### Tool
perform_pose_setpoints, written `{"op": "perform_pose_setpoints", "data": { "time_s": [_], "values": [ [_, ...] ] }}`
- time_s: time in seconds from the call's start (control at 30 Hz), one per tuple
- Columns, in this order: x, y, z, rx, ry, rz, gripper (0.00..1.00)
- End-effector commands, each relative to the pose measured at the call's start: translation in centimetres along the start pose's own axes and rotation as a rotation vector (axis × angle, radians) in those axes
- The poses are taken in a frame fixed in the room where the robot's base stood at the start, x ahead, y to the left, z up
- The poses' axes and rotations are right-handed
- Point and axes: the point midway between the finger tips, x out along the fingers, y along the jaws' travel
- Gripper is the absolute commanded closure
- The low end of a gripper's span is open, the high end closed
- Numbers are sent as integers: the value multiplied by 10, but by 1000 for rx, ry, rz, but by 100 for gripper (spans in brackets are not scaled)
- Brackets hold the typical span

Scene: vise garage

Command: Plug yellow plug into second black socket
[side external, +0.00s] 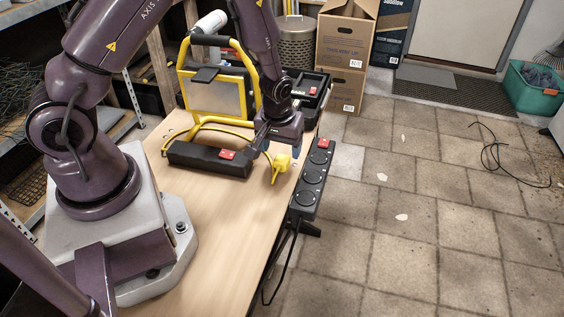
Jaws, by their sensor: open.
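The yellow plug (283,162) is near the right edge of the table, with its yellow cord trailing from it. My gripper (276,152) is open, pointing down just above and around the plug; whether the fingers touch it cannot be told. A black socket strip (294,209) with a red switch runs along the table's right edge, just right of the plug. Round sockets show on its top, including a middle one (312,176). Another black block (205,159) with a red switch lies left of my gripper; its right end is close to the gripper.
A yellow-framed work lamp (216,97) stands at the back of the table (213,220), with yellow cable (215,122) around it. A black case (310,92) sits at the back right. A black cable (283,262) hangs from the strip. The table front is clear.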

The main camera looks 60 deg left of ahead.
Motion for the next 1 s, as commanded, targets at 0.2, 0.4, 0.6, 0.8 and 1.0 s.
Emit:
{"op": "perform_pose_setpoints", "data": {
  "time_s": [0.2, 0.4, 0.6, 0.8, 1.0],
  "values": [
    [34, 1, 3, 0, -3, -3, 32],
    [45, 1, 2, 0, -1, -1, 32],
    [44, 1, 2, 0, -1, 0, 32],
    [44, 1, 2, 0, -1, 0, 60],
    [44, 1, 2, 0, -1, 0, 83]
  ]
}}
